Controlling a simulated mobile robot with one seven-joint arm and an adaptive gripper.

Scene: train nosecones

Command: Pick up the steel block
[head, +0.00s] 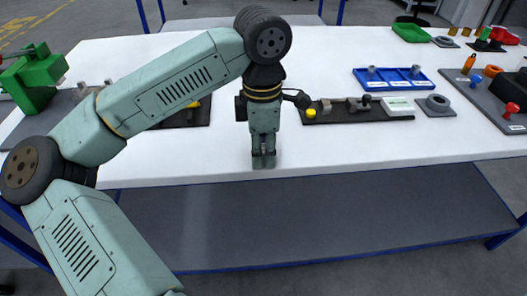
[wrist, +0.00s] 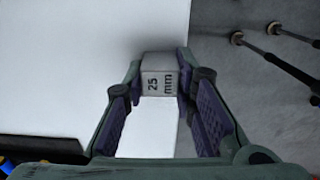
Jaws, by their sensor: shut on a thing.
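The steel block (wrist: 159,82) is a small pale block marked "25 mm" in the wrist view. It sits between the pads of my gripper (wrist: 158,92), which is shut on it, with a pad touching each side. In the head view my gripper (head: 264,160) points straight down at the front edge of the white table. The block is mostly hidden by the fingers there, and I cannot tell whether it touches the table top.
The white table (head: 370,150) is clear around my gripper. Behind it lies a dark fixture board (head: 345,119) with a yellow knob. A green vise (head: 35,75) stands at left.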

